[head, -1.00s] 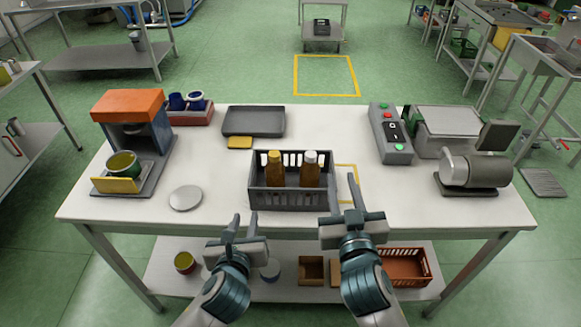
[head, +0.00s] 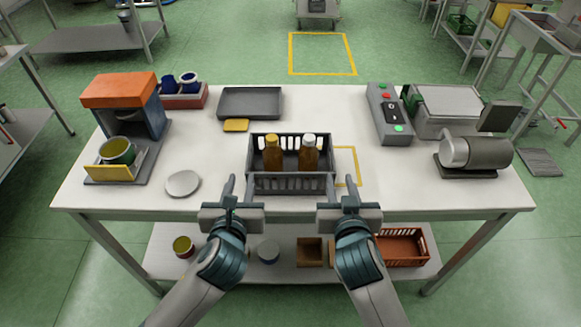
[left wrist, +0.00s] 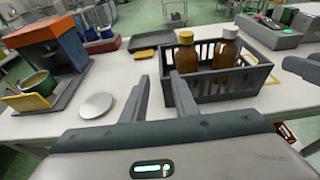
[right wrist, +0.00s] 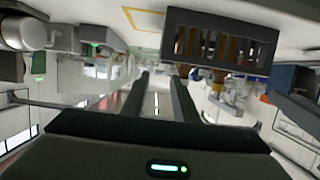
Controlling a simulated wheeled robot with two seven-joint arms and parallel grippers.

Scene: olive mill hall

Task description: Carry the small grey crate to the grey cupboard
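The small grey crate (head: 291,184) stands on the white table with slotted walls. Two amber bottles stand in it, one yellow-capped (head: 272,153) and one white-capped (head: 308,152). My left gripper (head: 241,177) is open and empty at the crate's near left corner, its right finger close to the wall. My right gripper (head: 339,179) is open and empty at the near right corner. The crate also shows in the left wrist view (left wrist: 225,95) and upside down in the right wrist view (right wrist: 220,38). Contact with the fingers cannot be told. I cannot make out a grey cupboard.
A yellow outline (head: 348,166) lies right of the crate. A coffee machine (head: 125,115) and white disc (head: 183,183) are to the left, a grey tray (head: 250,102) behind. A control box (head: 389,115) and a grey machine (head: 475,155) are to the right. Green floor surrounds the table.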

